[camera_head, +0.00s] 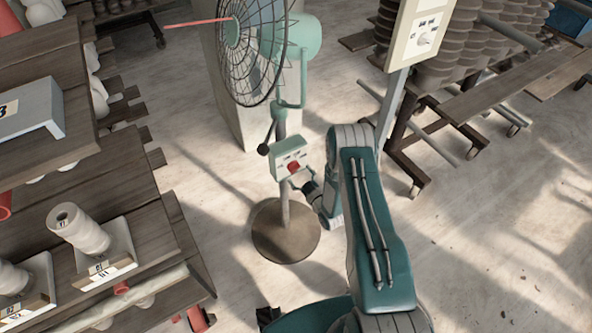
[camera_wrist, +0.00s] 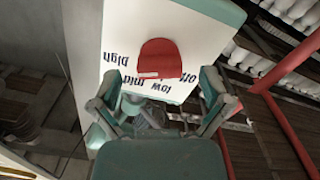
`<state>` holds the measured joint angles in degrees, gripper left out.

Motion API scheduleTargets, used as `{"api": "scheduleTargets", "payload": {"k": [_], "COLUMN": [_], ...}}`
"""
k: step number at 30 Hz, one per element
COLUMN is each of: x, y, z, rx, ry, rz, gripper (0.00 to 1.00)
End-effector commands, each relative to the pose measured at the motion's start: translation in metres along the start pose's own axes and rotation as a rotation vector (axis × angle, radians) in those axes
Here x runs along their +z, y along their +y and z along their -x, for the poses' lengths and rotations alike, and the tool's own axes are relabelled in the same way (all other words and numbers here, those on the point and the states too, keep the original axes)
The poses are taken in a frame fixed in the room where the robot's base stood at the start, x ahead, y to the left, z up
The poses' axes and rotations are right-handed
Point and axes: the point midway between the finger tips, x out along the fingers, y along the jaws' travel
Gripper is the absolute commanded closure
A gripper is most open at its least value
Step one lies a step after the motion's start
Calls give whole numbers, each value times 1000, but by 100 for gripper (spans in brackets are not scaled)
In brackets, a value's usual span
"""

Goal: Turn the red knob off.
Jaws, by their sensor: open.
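The red knob (camera_head: 293,167) is on the face of a pale green control box (camera_head: 280,158) on the stand of a fan (camera_head: 253,48). In the wrist view the red knob (camera_wrist: 160,60) sits on a white panel (camera_wrist: 128,30) printed high, mid, low and off, upside down. A small pale mark shows at the knob's lower left edge; I cannot tell for sure which label it points to. My gripper (camera_head: 305,184) is just right of and below the box. In the wrist view my gripper (camera_wrist: 160,92) is open, its fingers apart below the knob's two sides, not visibly touching it.
The fan's round base (camera_head: 285,232) stands on the floor. Wooden shelves with pottery (camera_head: 85,232) are at the left, racks of stacked pots (camera_head: 470,60) at the upper right. Floor at the lower right is clear.

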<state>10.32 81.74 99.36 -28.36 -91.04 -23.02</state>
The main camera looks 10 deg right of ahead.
Motion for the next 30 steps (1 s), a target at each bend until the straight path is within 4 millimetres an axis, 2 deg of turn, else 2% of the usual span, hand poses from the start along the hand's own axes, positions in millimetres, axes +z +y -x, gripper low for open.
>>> {"api": "scheduleTargets", "payload": {"k": [3, 6, 14, 15, 20, 21, 30], "x": [0, 0, 0, 0, 0, 0, 0], "y": [0, 0, 0, 0, 0, 0, 0], "z": [-15, -21, -23, -23, -23, -23, -24], "rx": [0, 0, 0, 0, 0, 0, -1], "ry": [1, 0, -1, -1, -1, -1, 0], "rz": [2, 1, 0, 0, 0, 0, 14], "gripper": [3, 3, 3, 7, 79, 85, 85]}}
